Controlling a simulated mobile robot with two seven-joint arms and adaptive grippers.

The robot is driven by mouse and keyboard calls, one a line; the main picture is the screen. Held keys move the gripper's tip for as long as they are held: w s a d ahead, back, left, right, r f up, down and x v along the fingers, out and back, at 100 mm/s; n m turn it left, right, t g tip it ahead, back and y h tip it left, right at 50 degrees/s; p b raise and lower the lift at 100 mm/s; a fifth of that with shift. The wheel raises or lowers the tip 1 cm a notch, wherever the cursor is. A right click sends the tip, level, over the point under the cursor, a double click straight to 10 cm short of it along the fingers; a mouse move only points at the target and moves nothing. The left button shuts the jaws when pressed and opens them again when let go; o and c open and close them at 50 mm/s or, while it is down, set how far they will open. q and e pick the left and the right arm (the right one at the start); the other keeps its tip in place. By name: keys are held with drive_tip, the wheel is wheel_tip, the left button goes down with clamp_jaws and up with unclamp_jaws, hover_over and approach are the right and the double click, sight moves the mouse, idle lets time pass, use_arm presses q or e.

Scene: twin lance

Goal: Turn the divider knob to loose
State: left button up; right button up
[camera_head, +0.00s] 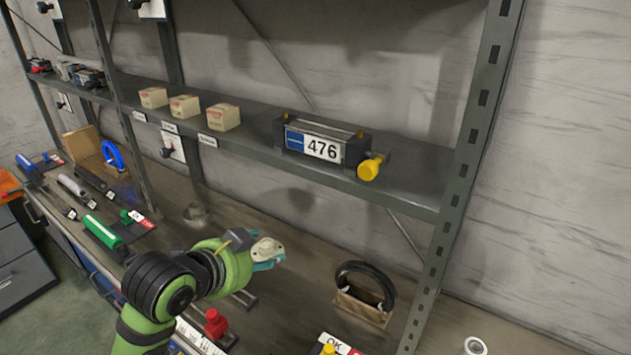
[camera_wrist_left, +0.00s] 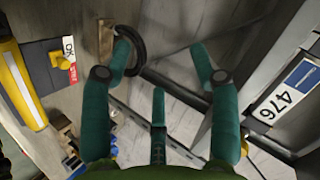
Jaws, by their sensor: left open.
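A black knob (camera_head: 168,152) sits on a white plate (camera_head: 178,144) at the shelf post left of centre in the head view. Other black knobs on white plates show farther left. None has a readable "loose" mark, and I cannot tell which is the divider knob. My left gripper (camera_head: 270,257) is in front of and below the shelf, right of that knob and apart from it. In the left wrist view its teal fingers (camera_wrist_left: 162,62) are spread, with nothing between them. My right gripper is not in view.
A unit labelled 476 (camera_head: 322,146) with a yellow knob (camera_head: 371,167) sits on the shelf beside several small boxes (camera_head: 222,117). A black ring (camera_head: 372,279) stands in a wooden holder on the bench. A red knob (camera_head: 215,323) stands near the bench front.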

use_arm(q)
drive_tip(key=d+r+m+t+h, duration=0.15)
drive_tip(key=r+m, duration=0.45)
drive_tip(key=r, duration=0.7)
drive_tip(key=d+r+m+t+h, duration=0.1)
drive_tip(key=d+r+m+t, duration=0.3)
drive_tip(key=r, duration=0.8)
drive_tip(key=s+r+m+h, duration=0.1)
drive_tip(key=s+r+m, duration=0.25)
drive_tip(key=r, duration=0.25)
drive_tip(key=s+d+r+m+h, duration=0.1)
drive_tip(key=s+r+m, duration=0.25)
drive_tip(key=r, duration=0.25)
drive_tip(key=s+r+m+h, duration=0.1)
drive_tip(key=s+r+m, duration=0.2)
drive_tip(key=r+m, duration=0.25)
drive_tip(key=shift+n+g, duration=0.25)
drive_tip(key=shift+g, duration=0.2)
drive_tip(key=p+x, duration=0.1)
drive_tip(key=x, duration=0.1)
drive_tip(key=p+x, duration=0.2)
drive_tip(key=x, duration=0.1)
drive_tip(key=r+p+x, duration=0.1)
drive_tip(key=x, duration=0.1)
drive_tip(key=shift+w+r+p, duration=0.15)
drive_tip(key=shift+p, duration=0.25)
drive_tip(key=shift+c, duration=0.4)
drive_tip(key=shift+a, duration=0.1)
drive_tip(key=c, duration=1.1)
